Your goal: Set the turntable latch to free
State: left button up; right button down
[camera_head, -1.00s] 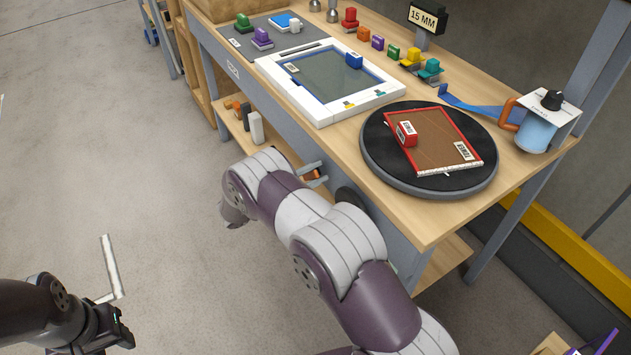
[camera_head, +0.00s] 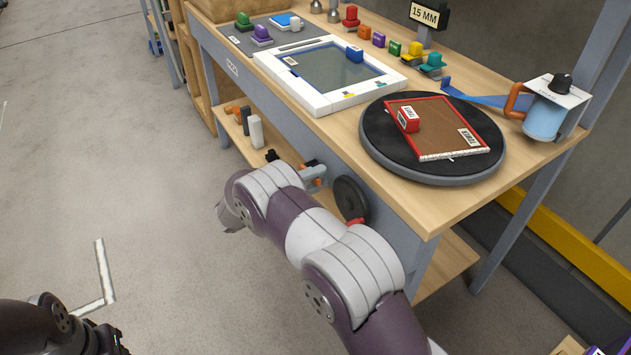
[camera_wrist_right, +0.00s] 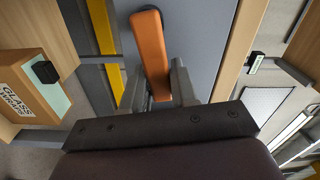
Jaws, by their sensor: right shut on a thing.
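The turntable (camera_head: 375,150) is a round black disc with a grey rim at the bench's front right. A red-framed brown panel (camera_head: 447,120) lies on it. My right gripper (camera_head: 316,174) is at the bench's front face, below the top. In the right wrist view, my right gripper (camera_wrist_right: 160,88) is shut on an orange lever (camera_wrist_right: 149,42), seemingly the latch, standing out against a grey-blue surface. The lever's lower end lies between the fingers. No latch setting mark is readable. My left gripper (camera_head: 112,342) is low at the bottom left, away from the bench; its fingers are unclear.
A black round disc (camera_head: 350,198) with a red part sits on the bench front, close to my right arm. A white frame (camera_head: 320,101) and several coloured blocks occupy the bench top. A blue cup-like device (camera_head: 544,120) stands at right. The floor at left is clear.

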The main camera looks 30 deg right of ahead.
jog(key=shift+f, duration=0.1)
dwell(0.4)
jog(key=c, duration=1)
grip_release()
jog(key=shift+o, duration=0.2)
jog(key=s+a, duration=0.1)
jog(key=a, duration=1.1)
jog(key=shift+a, duration=0.35)
